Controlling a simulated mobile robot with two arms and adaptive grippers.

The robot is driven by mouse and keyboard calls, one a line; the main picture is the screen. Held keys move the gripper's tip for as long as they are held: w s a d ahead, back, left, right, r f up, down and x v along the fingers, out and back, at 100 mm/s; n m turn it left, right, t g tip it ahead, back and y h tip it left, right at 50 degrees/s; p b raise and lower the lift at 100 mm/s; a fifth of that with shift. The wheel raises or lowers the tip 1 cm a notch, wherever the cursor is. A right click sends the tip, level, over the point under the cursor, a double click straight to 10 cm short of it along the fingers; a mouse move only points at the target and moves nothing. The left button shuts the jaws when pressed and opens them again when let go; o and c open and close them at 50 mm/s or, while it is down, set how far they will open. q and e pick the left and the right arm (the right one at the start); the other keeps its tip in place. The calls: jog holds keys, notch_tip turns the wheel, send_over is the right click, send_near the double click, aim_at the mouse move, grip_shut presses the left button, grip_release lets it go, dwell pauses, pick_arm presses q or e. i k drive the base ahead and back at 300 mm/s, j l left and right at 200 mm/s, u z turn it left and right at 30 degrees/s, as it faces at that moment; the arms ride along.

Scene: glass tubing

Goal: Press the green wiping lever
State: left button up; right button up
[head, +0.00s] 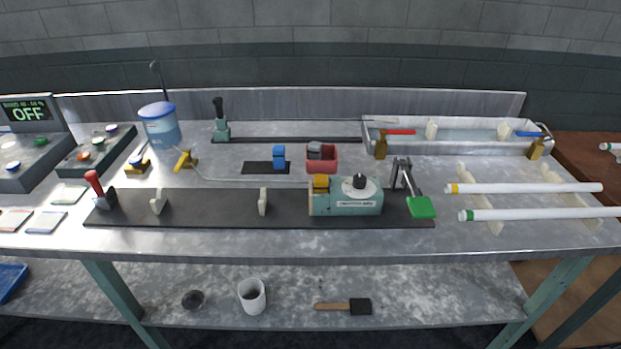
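The green wiping lever (421,207) is a flat green paddle on a short arm at the right end of the black rail board. It hangs tilted down to the right from a dark upright bracket (402,174). The bracket stands just right of a teal machine (346,196) with a round white dial and a black knob. Nothing touches the green paddle. Neither of my grippers shows in the head view.
Two white tubes (524,188) lie on pale cradles right of the lever. A red bin (321,159) and a water trough (465,136) stand behind. The black board (210,207) has a red-handled lever (94,183) at its left end. The bench front is clear.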

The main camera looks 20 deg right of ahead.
aim_at(420, 208)
jog(key=z, duration=1.35)
